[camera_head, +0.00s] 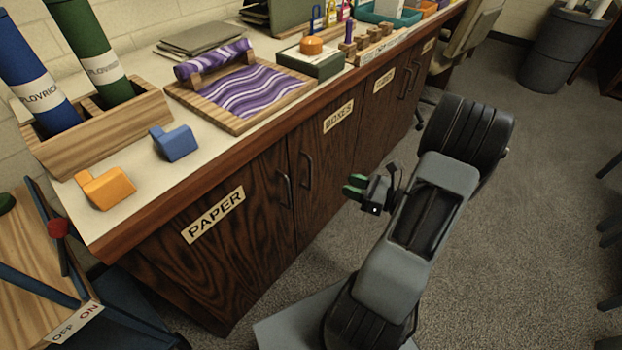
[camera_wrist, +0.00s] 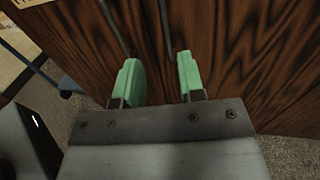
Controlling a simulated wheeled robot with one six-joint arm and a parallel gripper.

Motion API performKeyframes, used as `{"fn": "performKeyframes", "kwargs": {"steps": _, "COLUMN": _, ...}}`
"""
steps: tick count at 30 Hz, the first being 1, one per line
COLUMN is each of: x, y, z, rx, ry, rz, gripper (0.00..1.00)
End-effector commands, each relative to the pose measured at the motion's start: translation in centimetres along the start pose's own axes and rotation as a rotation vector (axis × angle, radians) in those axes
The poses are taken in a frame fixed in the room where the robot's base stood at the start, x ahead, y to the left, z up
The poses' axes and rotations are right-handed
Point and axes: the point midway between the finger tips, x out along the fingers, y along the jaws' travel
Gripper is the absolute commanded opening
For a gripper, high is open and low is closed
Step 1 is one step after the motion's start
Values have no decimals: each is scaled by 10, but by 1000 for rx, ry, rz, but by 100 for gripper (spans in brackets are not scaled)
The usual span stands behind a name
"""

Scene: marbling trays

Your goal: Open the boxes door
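The boxes door (camera_head: 325,150) is a dark wood cabinet door with a "BOXES" label and looks shut. Its dark bar handle (camera_head: 307,172) is at its left edge, beside the paper door's handle (camera_head: 286,190). My gripper (camera_head: 356,186), with green fingertips, is in front of the boxes door, to the right of its handle in the head view. In the wrist view my gripper (camera_wrist: 160,78) is open and empty. Two dark bar handles show beyond the fingers: one near the left finger, the other (camera_wrist: 165,28) between the fingers, nearer the right one.
The paper door (camera_head: 225,240) is left of the boxes door, and more cabinet doors (camera_head: 385,95) continue right. The counter above holds a wooden tray with purple marbling (camera_head: 240,95) and several tools. A wooden stand (camera_head: 40,275) is at the lower left. Carpet floor (camera_head: 560,190) is free at the right.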

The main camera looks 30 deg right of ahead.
Motion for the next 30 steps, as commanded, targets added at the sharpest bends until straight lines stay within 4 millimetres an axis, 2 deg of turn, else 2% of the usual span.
{"fn": "performKeyframes", "kwargs": {"steps": 5, "x": 18, "y": -3, "z": -5, "rx": 13, "ry": -13, "rz": -19, "gripper": 36}}
{"fn": "performKeyframes", "kwargs": {"steps": 18, "x": 100, "y": -4, "z": -4, "rx": 9, "ry": -12, "rz": -17, "gripper": 36}}
{"fn": "performKeyframes", "kwargs": {"steps": 24, "x": 122, "y": -5, "z": -3, "rx": 10, "ry": -11, "rz": -18, "gripper": 36}}
{"fn": "performKeyframes", "kwargs": {"steps": 30, "x": 132, "y": -6, "z": -2, "rx": 10, "ry": -10, "rz": -20, "gripper": 36}}
